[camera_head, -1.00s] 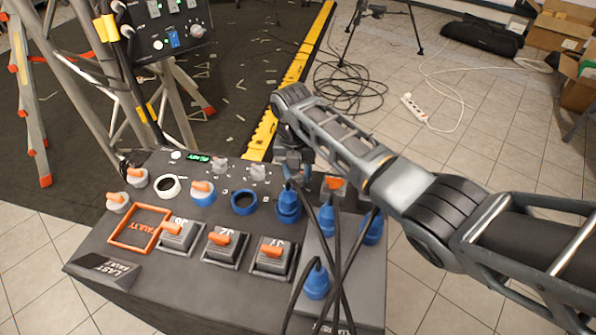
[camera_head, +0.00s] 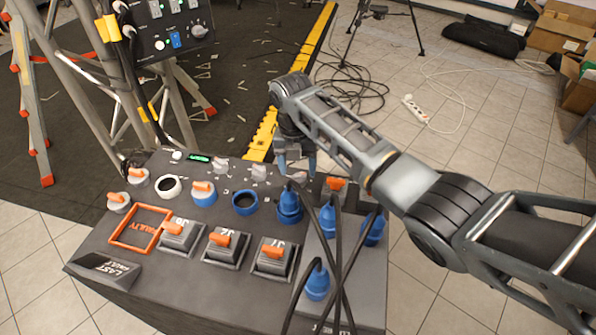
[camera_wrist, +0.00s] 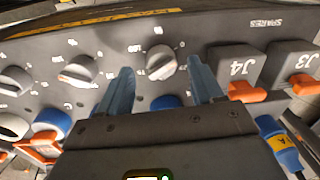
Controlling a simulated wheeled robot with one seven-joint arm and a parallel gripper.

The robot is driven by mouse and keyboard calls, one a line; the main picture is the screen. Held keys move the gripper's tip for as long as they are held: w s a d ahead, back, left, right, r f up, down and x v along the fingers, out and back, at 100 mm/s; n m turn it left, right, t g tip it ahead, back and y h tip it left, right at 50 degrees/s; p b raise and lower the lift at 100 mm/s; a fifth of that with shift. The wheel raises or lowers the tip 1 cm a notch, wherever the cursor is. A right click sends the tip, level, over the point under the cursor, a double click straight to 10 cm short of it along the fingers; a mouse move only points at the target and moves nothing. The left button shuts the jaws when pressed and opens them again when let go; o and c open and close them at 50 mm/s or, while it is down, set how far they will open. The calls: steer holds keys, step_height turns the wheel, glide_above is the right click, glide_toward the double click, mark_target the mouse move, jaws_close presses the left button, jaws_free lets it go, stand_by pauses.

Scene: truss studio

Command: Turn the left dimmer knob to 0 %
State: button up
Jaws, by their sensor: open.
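A row of grey dimmer knobs stands along the back of the sloped dark panel (camera_head: 150,255). In the head view the leftmost grey knob (camera_head: 220,165) and another knob (camera_head: 258,172) show left of my gripper (camera_head: 296,160). In the wrist view a knob (camera_wrist: 160,62) shows between the open, empty fingers of my gripper (camera_wrist: 160,85). A second knob (camera_wrist: 80,70) is left of it, and a third (camera_wrist: 14,80) is cut by the left edge. The scale marks are too small to read surely. Contact with any knob cannot be seen.
Orange-handled switches (camera_wrist: 245,92) labelled J4 and J3 are close at right in the wrist view. Blue plugs (camera_head: 289,205) with dark cables crowd the panel's right side.

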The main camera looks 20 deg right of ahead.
mark_target(296, 176)
steer(key=shift+w+a+r, duration=0.1)
steer(key=shift+a+r, duration=0.05)
steer(key=shift+r, duration=2.55)
